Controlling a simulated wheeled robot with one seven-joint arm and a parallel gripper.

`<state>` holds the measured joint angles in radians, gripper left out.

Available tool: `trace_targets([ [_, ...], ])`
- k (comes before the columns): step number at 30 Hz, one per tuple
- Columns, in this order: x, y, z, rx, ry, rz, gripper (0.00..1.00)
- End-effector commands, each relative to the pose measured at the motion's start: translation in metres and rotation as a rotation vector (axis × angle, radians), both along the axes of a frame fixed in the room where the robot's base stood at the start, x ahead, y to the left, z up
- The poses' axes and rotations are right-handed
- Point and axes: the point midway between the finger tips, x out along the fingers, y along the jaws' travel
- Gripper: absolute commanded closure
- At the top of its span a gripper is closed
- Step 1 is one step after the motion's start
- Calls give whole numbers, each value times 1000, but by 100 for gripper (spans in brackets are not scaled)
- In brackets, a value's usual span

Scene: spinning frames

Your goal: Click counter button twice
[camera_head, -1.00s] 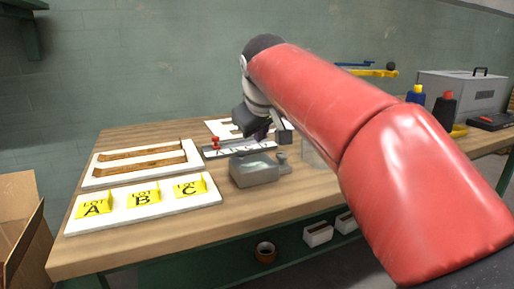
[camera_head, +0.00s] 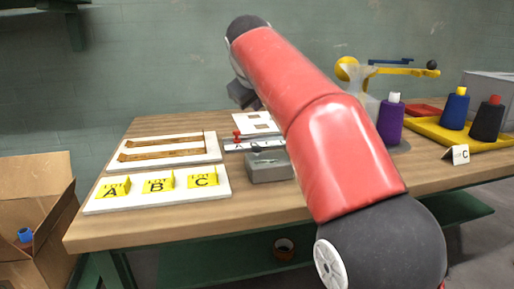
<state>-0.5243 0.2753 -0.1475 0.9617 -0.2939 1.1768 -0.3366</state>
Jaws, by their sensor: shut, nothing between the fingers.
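A grey box-shaped device (camera_head: 270,168), which looks like the counter, sits on the workbench just left of my arm. A small dark part shows at its back top edge; I cannot tell whether it is the button. The readout is too small to read. My gripper (camera_head: 244,98) is dark and partly hidden behind my red arm. It hangs in the air above and behind the device, apart from it, with its fingers shut and empty.
A white board with yellow tags A, B and C (camera_head: 157,188) lies left of the device, with wooden strips (camera_head: 160,150) behind it. A ruler-like strip with a red knob (camera_head: 237,136) lies behind the device. Thread cones, including a purple one (camera_head: 391,122), stand at right.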

Motion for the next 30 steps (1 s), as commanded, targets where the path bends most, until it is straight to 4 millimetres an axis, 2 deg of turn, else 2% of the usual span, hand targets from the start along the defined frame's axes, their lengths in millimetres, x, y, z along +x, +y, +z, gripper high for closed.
trace_targets([
  [9, -1, 0, -48, -2, 1, 1, 100],
  [15, -1, 0, -72, 0, 1, 0, 100],
  [21, -1, 0, -81, 1, 1, 1, 100],
  [30, -1, 0, -81, 1, 1, 1, 100],
])
